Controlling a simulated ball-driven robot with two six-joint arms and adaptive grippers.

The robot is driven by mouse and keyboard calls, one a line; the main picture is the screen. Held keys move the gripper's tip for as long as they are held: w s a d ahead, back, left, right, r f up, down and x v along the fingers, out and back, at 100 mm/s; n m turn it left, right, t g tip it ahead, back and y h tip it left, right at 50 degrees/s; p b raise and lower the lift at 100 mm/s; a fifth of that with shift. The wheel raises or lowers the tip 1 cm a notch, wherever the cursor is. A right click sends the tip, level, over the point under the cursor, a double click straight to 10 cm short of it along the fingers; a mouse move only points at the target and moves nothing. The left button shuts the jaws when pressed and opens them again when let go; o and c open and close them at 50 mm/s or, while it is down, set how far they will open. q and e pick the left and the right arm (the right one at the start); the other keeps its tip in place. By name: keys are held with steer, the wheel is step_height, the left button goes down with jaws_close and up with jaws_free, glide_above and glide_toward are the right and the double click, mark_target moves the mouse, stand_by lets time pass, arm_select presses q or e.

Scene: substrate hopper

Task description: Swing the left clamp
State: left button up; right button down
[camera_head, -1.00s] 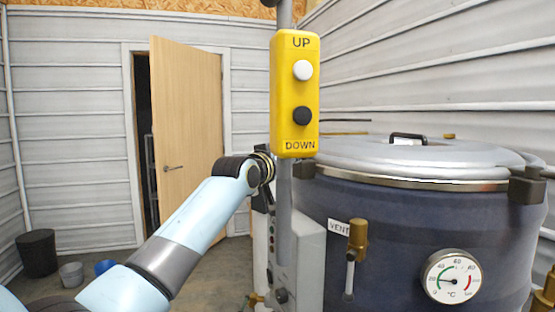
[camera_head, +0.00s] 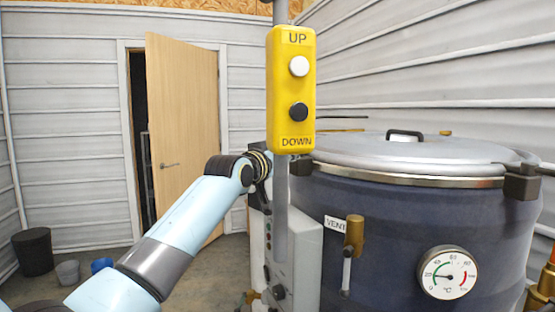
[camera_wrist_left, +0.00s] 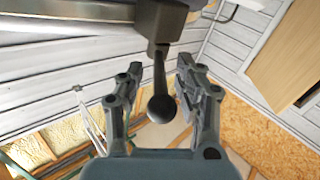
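The left clamp is a dark block (camera_wrist_left: 165,20) at the top of the left wrist view, with a thin dark lever ending in a black ball knob (camera_wrist_left: 161,108). The block also shows in the head view (camera_head: 301,168) at the left edge of the vessel lid. My left gripper (camera_wrist_left: 160,68) is open, one finger on each side of the lever and knob. Gaps show between the fingers and the lever. In the head view the left fingers are hidden behind the yellow pendant and its pole. My right gripper is in neither view.
A yellow UP/DOWN pendant (camera_head: 292,90) hangs on a grey pole in front of my left wrist. The dark vessel (camera_head: 390,235) bears a grey lid (camera_head: 440,152), a vent valve (camera_head: 354,235) and a dial thermometer (camera_head: 448,272). A half-open wooden door (camera_head: 182,130) stands behind.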

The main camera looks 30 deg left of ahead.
arm_select(q)
steer(key=s, duration=1.1)
steer(key=shift+r, duration=0.15)
steer(key=shift+d, duration=0.1)
